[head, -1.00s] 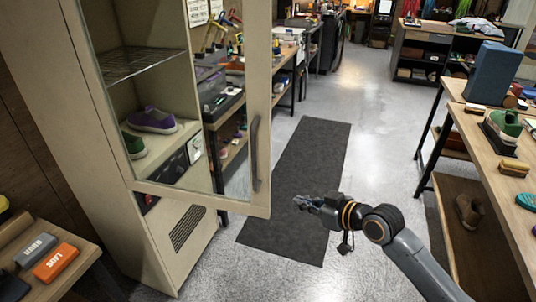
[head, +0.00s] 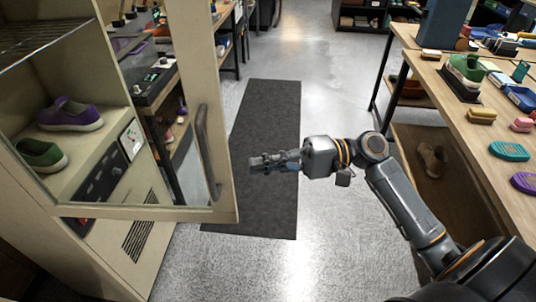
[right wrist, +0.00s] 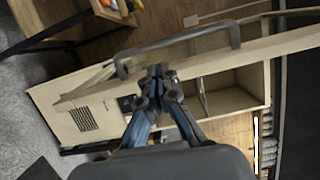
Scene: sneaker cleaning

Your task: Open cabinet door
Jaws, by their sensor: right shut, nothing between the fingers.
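The cabinet (head: 160,262) is beige and stands on the left in the head view. Its glass-panelled door (head: 226,120) stands partly open, swung outward from its left side. A dark grey bar handle (head: 203,150) is upright near the door's free edge. In the right wrist view, the handle (right wrist: 180,46) and door frame (right wrist: 270,48) lie across the cabinet opening. My right gripper (head: 256,163) is shut and empty, just right of the door's free edge in the head view. In the right wrist view, its fingers (right wrist: 160,74) appear near the handle; contact cannot be told. My left gripper is not in view.
A purple shoe (head: 70,114) and a green shoe (head: 40,155) sit inside the cabinet. A dark mat (head: 270,115) lies on the floor beyond the door. A wooden workbench (head: 478,120) with shoes and brushes borders the right. Open floor lies between.

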